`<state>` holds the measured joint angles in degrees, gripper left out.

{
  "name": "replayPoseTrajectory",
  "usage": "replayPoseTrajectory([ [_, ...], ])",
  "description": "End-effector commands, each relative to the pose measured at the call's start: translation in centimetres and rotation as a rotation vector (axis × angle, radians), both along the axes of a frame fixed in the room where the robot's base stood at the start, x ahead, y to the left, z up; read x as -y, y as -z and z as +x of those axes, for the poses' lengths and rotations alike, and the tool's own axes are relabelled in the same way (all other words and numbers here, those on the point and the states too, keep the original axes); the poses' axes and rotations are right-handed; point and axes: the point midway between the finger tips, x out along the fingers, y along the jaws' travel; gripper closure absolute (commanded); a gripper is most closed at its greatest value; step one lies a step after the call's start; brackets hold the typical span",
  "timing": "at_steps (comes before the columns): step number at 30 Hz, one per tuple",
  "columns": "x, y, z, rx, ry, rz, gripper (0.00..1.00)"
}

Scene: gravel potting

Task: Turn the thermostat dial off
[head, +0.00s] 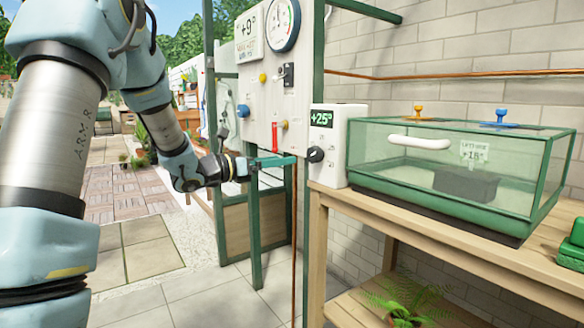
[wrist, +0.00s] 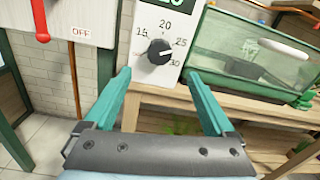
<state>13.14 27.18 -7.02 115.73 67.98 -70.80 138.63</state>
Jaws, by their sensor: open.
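The thermostat (head: 338,130) is a white box with a dark display reading about +25°, on the wooden bench beside the glass case. Its black round dial (head: 316,155) is on the face toward me. In the wrist view the dial (wrist: 159,52) has the numbers 15, 20, 25 and 30 around it, and a pale mark on its right side, roughly toward 25. My gripper (head: 284,161) has teal fingers and is just left of the dial in the head view. In the wrist view my gripper (wrist: 158,76) is open and empty, its fingertips below and either side of the dial, apart from it.
A green-framed glass case (head: 450,175) stands right of the thermostat on the wooden bench (head: 420,232). A white panel (head: 268,95) with gauges and switches stands left; its red lever (wrist: 41,20) and OFF label show in the wrist view. A fern (head: 408,300) sits on the lower shelf.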

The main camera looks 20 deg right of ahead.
Motion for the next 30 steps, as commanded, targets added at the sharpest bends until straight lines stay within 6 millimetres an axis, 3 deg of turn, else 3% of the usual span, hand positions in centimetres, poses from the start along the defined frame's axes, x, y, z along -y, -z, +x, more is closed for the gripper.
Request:
replayPoseTrajectory([
  [15, 8.4, -0.1, 1.4, -0.006, -0.003, 0.000, 0.11],
  [21, 9.8, -0.1, 1.7, -0.006, -0.005, 0.002, 0.11],
  [30, 9.9, -0.1, 1.8, -0.005, -0.006, 0.001, 0.12],
])
